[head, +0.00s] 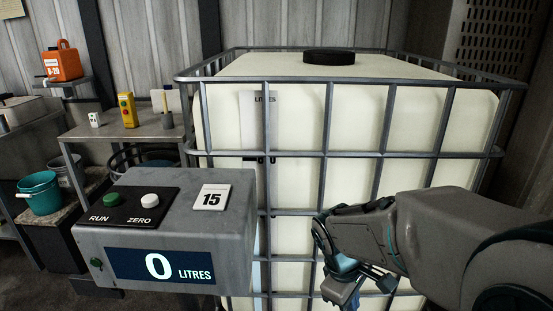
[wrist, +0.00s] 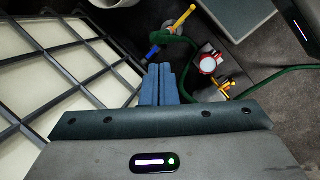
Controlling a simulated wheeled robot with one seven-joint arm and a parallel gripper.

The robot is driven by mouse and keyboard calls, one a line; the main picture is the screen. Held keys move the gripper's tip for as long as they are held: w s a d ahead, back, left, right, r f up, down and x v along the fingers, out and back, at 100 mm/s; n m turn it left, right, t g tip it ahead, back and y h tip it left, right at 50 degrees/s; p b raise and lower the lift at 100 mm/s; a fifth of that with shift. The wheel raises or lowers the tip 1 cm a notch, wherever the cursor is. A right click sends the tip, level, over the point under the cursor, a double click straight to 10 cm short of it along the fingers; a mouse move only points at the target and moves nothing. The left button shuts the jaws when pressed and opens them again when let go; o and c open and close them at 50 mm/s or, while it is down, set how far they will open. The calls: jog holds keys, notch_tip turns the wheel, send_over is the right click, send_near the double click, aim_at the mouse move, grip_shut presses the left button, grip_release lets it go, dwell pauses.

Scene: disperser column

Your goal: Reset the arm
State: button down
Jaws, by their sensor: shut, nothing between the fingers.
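My gripper (head: 345,291) is at the lower right of the head view, in front of the caged white tank (head: 285,120). The arm reaches in from the right edge. In the wrist view my gripper's blue fingers (wrist: 160,84) are together with nothing between them. They point toward the floor area beside the tank's cage (wrist: 75,75). The fingertips look apart from anything around them, though the depth is hard to judge.
A grey meter box (head: 165,225) reads 0 litres, with RUN and ZERO buttons and a 15 card. A green hose (wrist: 210,58), a yellow-handled valve (wrist: 183,17) and a red-and-white fitting (wrist: 208,64) lie near the fingers. Shelves with an orange can (head: 62,62) stand left.

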jog(key=s+r+m+t+y+p, duration=0.2)
jog(key=s+r+m+p, duration=0.4)
jog(key=r+m, duration=0.3)
notch_tip(320, 180, up, 4)
jog(key=shift+s+a+f+m+t+y, duration=0.15)
jog(key=shift+s+a+m+t+y, duration=0.15)
jog(key=shift+s+y, duration=0.2)
